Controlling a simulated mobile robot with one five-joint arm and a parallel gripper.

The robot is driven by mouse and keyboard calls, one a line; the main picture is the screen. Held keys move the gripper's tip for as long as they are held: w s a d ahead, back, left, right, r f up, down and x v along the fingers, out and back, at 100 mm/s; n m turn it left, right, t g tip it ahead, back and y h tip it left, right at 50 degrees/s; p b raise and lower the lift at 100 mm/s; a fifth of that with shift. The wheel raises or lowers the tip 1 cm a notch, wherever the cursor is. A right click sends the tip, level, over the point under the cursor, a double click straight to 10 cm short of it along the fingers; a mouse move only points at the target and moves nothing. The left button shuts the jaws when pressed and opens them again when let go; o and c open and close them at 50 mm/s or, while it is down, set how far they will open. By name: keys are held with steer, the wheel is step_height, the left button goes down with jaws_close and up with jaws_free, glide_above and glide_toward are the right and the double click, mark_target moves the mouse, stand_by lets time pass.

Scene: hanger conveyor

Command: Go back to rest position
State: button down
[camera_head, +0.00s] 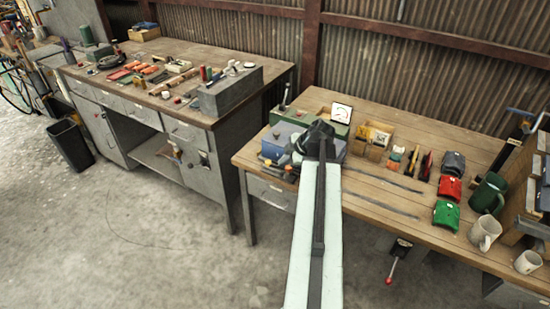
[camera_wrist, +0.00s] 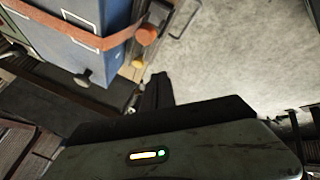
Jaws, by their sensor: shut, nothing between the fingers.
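My arm reaches from the bottom of the head view up to the front left of the wooden workbench (camera_head: 385,200). My gripper (camera_head: 318,132) is at the arm's far end, over or beside a blue box (camera_head: 283,137); the fingers are too small and dark to make out there. In the wrist view, my gripper (camera_wrist: 157,92) shows its dark fingers together with nothing between them. The blue box, with a brown strap (camera_wrist: 75,30), shows at the upper left of that view. The gripper points past its corner toward the grey floor (camera_wrist: 225,60), apart from the box as far as I can tell.
Folded dark, red (camera_head: 449,189) and green (camera_head: 446,214) cloths lie on the workbench's right, near a green mug (camera_head: 487,193) and white mugs (camera_head: 485,232). A second bench (camera_head: 170,50) with tools stands left. The floor (camera_head: 130,240) at left front is clear.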

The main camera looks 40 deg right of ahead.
steer(key=shift+p+v, duration=0.3)
steer(key=shift+v, duration=0.7)
steer(key=shift+w, duration=0.1)
steer(key=w+a+n+g+y, duration=0.1)
steer(key=w+a+n, duration=0.1)
steer(key=w+a, duration=0.55)
steer(key=w+a+n+y, duration=0.15)
steer(key=w+a, duration=0.25)
steer(key=a, duration=0.7)
steer(key=w+a+f+n+g, duration=0.2)
steer(key=a+g, duration=0.1)
steer(key=a, duration=1.8)
steer(key=s+a+f+m+g+h, duration=0.1)
steer(key=s+a+f+m, duration=0.2)
steer(key=a, duration=0.5)
steer(key=s+d+m, duration=0.1)
steer(key=m, duration=0.3)
steer(key=s+m+g+h, duration=0.1)
steer(key=m, duration=0.3)
steer(key=s+d+m+g+h, duration=0.1)
steer(key=s+m, duration=0.1)
steer(key=m, duration=0.3)
steer(key=shift+s+d+r+h, duration=0.1)
steer(key=shift+d+r+h, duration=0.15)
steer(key=shift+d+r, duration=0.1)
